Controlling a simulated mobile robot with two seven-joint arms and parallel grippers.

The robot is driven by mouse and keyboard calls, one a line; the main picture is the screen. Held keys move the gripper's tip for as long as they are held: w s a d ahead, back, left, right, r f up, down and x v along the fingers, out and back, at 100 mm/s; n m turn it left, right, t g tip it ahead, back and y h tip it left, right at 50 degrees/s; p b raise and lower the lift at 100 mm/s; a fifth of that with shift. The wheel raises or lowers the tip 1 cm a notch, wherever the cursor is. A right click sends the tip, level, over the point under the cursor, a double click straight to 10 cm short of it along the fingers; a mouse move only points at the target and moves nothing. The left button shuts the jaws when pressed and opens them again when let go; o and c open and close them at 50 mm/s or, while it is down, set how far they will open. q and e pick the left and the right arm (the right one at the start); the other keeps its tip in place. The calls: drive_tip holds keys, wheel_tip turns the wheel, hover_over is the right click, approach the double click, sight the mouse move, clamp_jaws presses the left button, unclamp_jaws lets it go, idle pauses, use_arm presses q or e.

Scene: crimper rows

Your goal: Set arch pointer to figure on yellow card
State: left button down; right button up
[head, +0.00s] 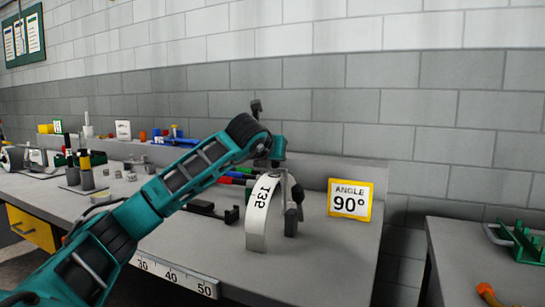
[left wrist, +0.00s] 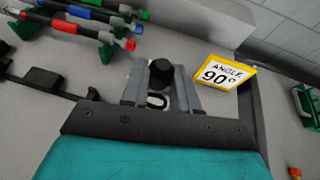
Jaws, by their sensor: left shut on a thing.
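A yellow-edged card (head: 350,201) reading "ANGLE 90°" stands at the right end of the bench, and it also shows in the left wrist view (left wrist: 218,74). In the head view my left arm reaches over to the arch, which partly hides the fingers. The pointer's exact reading cannot be told.
Red, green and blue-handled tools (left wrist: 75,25) lie on a rack behind the arch. A dark bracket (head: 208,211) lies left of it. A ruled strip (head: 170,276) runs along the bench's front edge. A second bench (head: 450,240) stands right, across a gap.

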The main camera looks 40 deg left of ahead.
use_arm(q)
drive_tip(key=shift+r, duration=0.1)
drive_tip(key=c, duration=1.2)
unclamp_jaws()
drive_tip(key=shift+a, duration=0.1)
drive_tip(key=o, duration=0.4)
drive_tip(key=shift+c, duration=0.2)
use_arm(e)
drive_tip(key=shift+d+f, duration=0.1)
drive_tip(key=shift+f, duration=0.15)
use_arm(q)
drive_tip(key=v, duration=1.3)
drive_tip(key=shift+p, duration=0.3)
use_arm(e)
drive_tip(key=shift+s+r, duration=0.1)
drive_tip(key=shift+s, duration=0.05)
drive_tip(key=shift+d, duration=0.1)
